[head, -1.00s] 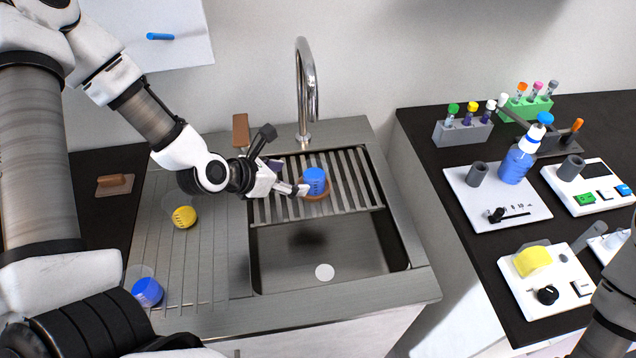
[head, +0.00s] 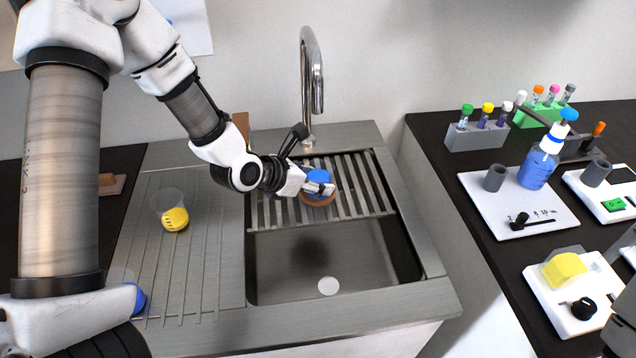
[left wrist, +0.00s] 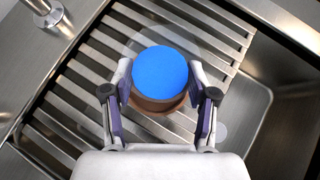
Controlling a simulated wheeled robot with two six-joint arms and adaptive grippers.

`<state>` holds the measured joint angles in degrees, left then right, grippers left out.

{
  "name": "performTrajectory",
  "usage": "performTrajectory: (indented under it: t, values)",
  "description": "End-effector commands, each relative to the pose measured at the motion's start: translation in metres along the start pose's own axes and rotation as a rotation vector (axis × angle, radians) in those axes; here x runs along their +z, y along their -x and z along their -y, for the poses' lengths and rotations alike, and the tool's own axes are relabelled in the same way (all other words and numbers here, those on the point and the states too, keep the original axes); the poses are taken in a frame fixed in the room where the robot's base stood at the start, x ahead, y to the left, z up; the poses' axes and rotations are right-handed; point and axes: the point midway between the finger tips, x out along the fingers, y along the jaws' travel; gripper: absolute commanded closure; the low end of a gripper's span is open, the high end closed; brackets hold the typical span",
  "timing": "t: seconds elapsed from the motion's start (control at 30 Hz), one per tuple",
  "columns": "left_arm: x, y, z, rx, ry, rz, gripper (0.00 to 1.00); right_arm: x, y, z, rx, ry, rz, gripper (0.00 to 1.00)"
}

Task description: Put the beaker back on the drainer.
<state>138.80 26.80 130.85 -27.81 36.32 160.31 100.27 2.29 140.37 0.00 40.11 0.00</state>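A clear beaker with blue contents (head: 318,177) stands upright on a brown round base (head: 318,200) on the slatted rack (head: 365,190) over the sink. It also shows in the left wrist view (left wrist: 160,72). My left gripper (head: 322,188) is at the beaker, with one finger on each side of it in the left wrist view (left wrist: 161,88). Whether the fingers press on the glass is unclear. The ridged steel drainer (head: 205,260) lies left of the basin.
A beaker with yellow contents (head: 174,214) stands on the drainer, and another blue one (head: 138,298) is partly hidden behind my left arm. The faucet (head: 312,85) rises behind the sink. The drainer's middle and right side are clear.

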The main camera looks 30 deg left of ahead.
Motion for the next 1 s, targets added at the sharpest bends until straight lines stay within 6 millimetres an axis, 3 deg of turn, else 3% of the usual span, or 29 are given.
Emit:
performTrajectory:
  t: [0.03, 0.07, 0.1, 0.57, 0.77, 1.0]
  values:
    - [0.000, 0.000, 0.000, 0.000, 0.000, -0.001, 0.86, 0.000, 0.000, 0.000, 0.000, 0.000, 0.000, 0.60]
    - [0.000, 0.000, 0.000, 0.000, 0.000, -0.001, 0.97, 0.000, 0.000, 0.000, 0.000, 0.000, 0.000, 0.60]
    - [0.000, 0.000, 0.000, 0.000, 0.000, -0.001, 1.00, 0.000, 0.000, 0.000, 0.000, 0.000, 0.000, 0.60]
    - [0.008, 0.007, 0.000, 0.000, 0.000, 0.000, 1.00, 0.000, 0.009, 0.000, 0.000, 0.000, 0.000, 0.60]
    - [0.023, 0.018, 0.000, 0.000, 0.000, 0.000, 1.00, 0.000, 0.025, 0.000, 0.000, 0.000, 0.000, 0.60]
    - [0.021, 0.017, 0.000, 0.000, 0.000, 0.000, 1.00, 0.000, 0.023, 0.000, 0.000, 0.000, 0.000, 0.60]
